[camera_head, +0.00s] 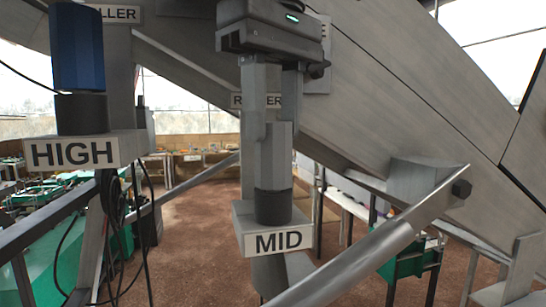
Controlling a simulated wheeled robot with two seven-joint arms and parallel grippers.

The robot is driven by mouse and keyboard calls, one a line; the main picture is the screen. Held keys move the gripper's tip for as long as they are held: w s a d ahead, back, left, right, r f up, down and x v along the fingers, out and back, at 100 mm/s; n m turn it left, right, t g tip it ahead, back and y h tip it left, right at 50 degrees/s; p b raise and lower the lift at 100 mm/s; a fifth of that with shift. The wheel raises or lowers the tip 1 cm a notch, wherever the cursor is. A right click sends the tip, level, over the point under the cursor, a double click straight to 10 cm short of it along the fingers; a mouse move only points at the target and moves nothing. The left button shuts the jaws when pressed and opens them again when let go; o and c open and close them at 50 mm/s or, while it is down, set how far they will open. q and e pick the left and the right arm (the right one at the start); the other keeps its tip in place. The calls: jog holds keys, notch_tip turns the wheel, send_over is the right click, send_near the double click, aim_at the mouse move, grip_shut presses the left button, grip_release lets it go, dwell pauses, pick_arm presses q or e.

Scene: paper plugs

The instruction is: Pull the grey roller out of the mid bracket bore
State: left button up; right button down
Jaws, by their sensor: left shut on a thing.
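The grey roller (273,160) stands upright in the mid bracket (240,222), the block with the "MID" label. Its light grey upper part and dark lower band (273,207) show above the bracket's top. My left gripper (273,128) comes down from the top of the view, its two fingers pointing down. It is shut on the grey roller at the roller's upper end. The bore itself is hidden by the dark band. A grey piece shows below the bracket; I cannot tell whether it is part of the roller. My right gripper is not in view.
A blue roller (78,50) with a dark lower band stands on the "HIGH" bracket (125,143) at the left. A sloping metal bar (370,250) crosses at lower right, near the mid bracket. Large metal beams (400,80) fill the upper right. Black cables hang below the high bracket.

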pick_arm(q)
jog(key=shift+r+p, duration=0.6)
jog(key=shift+r, duration=0.2)
dwell(0.5)
jog(key=shift+r+p, duration=1.2)
jog(key=shift+r, duration=0.25)
jog(key=shift+r+p, duration=0.4)
jog(key=shift+r, duration=1.1)
jog(key=shift+f, duration=0.15)
